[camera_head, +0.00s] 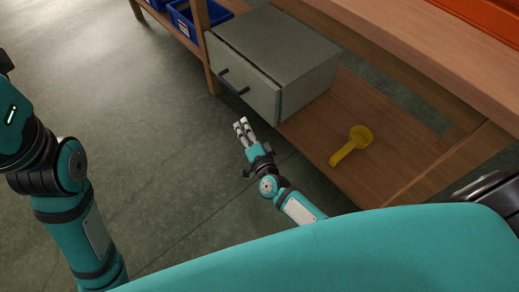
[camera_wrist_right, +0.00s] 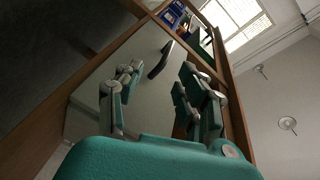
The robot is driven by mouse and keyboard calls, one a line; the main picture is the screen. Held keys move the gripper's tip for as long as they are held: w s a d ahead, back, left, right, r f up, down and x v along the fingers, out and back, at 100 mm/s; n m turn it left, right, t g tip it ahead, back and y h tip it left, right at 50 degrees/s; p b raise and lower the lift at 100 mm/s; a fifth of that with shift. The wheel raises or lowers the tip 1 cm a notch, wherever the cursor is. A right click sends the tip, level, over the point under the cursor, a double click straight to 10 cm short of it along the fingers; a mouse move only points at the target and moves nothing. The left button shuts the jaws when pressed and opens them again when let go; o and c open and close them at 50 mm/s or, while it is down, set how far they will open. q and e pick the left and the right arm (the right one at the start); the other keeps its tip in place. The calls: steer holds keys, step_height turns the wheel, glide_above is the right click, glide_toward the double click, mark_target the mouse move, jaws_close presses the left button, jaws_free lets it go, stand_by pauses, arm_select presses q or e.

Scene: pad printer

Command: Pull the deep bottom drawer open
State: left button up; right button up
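The grey drawer unit (camera_head: 290,50) sits on the low wooden shelf under the bench. Its front panel (camera_head: 262,98) faces lower left and sits close against the body. A dark bar handle (camera_head: 234,82) runs across that panel. In the right wrist view the handle (camera_wrist_right: 160,60) shows beyond the fingertips, between the two fingers in the picture, against the pale front (camera_wrist_right: 145,85). My right gripper (camera_head: 241,127) is open and empty, in front of the unit and apart from the handle; its spread fingers also show in the wrist view (camera_wrist_right: 158,90). My left gripper is out of view.
A yellow scoop-like object (camera_head: 352,144) lies on the shelf board (camera_head: 385,118) right of the unit. Blue bins (camera_head: 184,20) stand behind it on the left. A wooden bench leg (camera_head: 205,50) rises beside the unit. The floor (camera_head: 150,110) in front is clear.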

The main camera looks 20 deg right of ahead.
steer(key=s+f+n+g+y+p, duration=0.1)
steer(key=s+n+g+p, duration=0.4)
steer(key=s+p, duration=0.5)
steer(key=n+p, duration=0.1)
steer(key=p, duration=0.3)
steer(key=shift+d+f, duration=0.15)
steer(key=shift+d, duration=0.2)
